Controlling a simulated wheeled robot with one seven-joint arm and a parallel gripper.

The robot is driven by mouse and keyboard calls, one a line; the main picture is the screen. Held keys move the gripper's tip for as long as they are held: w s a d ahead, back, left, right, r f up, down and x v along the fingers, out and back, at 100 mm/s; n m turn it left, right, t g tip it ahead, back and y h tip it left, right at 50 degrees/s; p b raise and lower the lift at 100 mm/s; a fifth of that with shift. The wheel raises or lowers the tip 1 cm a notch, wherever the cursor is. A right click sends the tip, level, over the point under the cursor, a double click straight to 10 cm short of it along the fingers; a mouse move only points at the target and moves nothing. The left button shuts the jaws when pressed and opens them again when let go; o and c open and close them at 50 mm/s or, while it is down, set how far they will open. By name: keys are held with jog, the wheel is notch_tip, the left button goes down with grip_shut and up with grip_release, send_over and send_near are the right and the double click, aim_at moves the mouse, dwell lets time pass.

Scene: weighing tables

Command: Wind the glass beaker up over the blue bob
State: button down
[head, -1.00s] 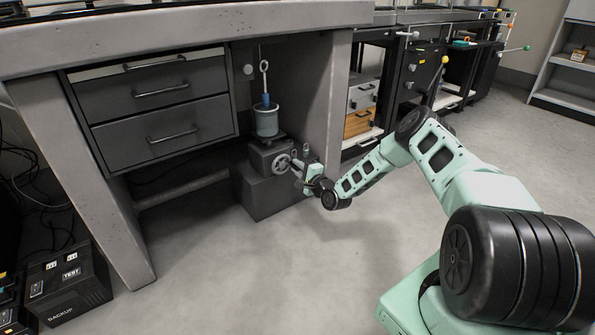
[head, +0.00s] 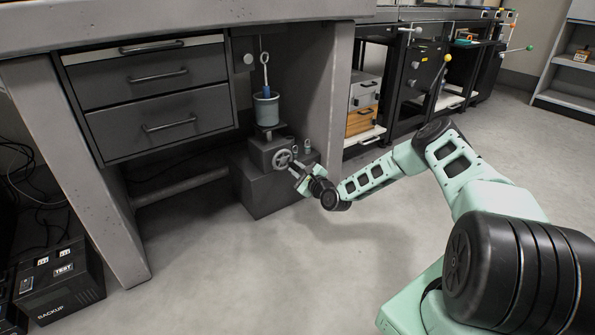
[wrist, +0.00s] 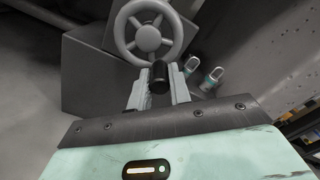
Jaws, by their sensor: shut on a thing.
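The glass beaker (head: 266,112) stands upright on a dark jack (head: 268,150) under the bench, in the head view. The blue bob (head: 266,90) hangs above it from a rod with a ring. Its lower end is at or inside the beaker's rim, its upper part shows above. The jack's spoked handwheel (head: 283,158) faces me; it also fills the top of the wrist view (wrist: 149,35). My gripper (head: 296,172) is at the wheel's lower right, shut on its black crank knob (wrist: 160,76). The knob sits between the fingertips in the wrist view.
The jack rests on a dark block (head: 262,192). Two small ring-topped weights (wrist: 212,77) stand right of the wheel. The bench leg (head: 330,100) rises close on the right, drawers (head: 160,120) on the left. The floor in front is clear.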

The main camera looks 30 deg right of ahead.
jog(key=shift+f, duration=0.1)
dwell(0.3)
jog(key=c, duration=1.3)
grip_release()
jog(key=shift+s+d+p, duration=0.15)
jog(key=shift+s+p, duration=1.75)
jog(key=shift+s, duration=2.5)
jog(key=shift+s+d+p, duration=0.15)
jog(key=shift+s+p, duration=1.75)
jog(key=shift+s, duration=2.45)
